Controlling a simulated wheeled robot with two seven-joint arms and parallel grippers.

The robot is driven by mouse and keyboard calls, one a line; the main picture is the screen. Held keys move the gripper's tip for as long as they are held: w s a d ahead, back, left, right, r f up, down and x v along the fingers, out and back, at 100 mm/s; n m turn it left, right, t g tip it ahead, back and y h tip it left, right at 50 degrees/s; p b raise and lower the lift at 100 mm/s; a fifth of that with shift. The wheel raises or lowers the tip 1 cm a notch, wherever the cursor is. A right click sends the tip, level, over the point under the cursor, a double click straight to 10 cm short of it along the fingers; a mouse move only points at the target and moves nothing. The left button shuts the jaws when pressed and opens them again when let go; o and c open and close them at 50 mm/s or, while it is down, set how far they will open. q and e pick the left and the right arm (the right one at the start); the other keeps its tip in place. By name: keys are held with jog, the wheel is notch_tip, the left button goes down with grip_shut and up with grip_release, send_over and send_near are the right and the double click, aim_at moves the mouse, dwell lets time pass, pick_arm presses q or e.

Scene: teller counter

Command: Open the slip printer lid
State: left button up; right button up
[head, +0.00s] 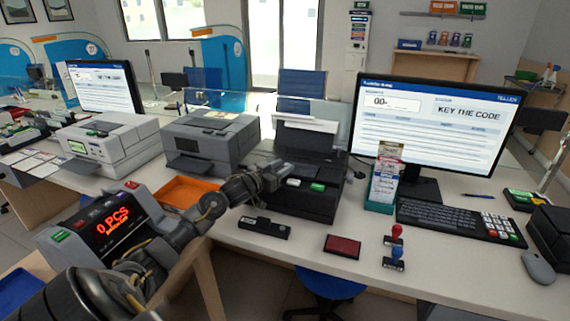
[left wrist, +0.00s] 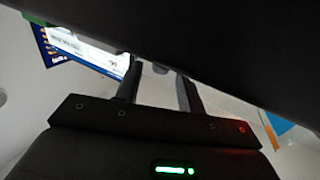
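The slip printer (head: 302,199) is a black unit in the middle of the counter in the head view, with a white and a green key on its front. A black upper section with a pale paper strip rises at its back; I cannot tell whether the lid is raised. My left gripper (head: 275,177) is at the printer's left front edge; contact is unclear. In the left wrist view, the two fingers of my left gripper (left wrist: 161,90) stand apart with nothing seen between them. A dark surface fills the top of that view and hides the fingertips' surroundings. My right gripper is out of view.
A grey printer (head: 208,140) stands left of the slip printer, with an orange tray (head: 187,191) before it. A small black device (head: 263,228), a red pad (head: 342,246) and stamps (head: 395,250) lie in front. A leaflet holder (head: 383,180) and monitor (head: 437,125) stand to the right.

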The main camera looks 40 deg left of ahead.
pick_arm(q)
jog(key=shift+w+d, duration=0.1)
jog(key=shift+w, duration=1.3)
grip_shut()
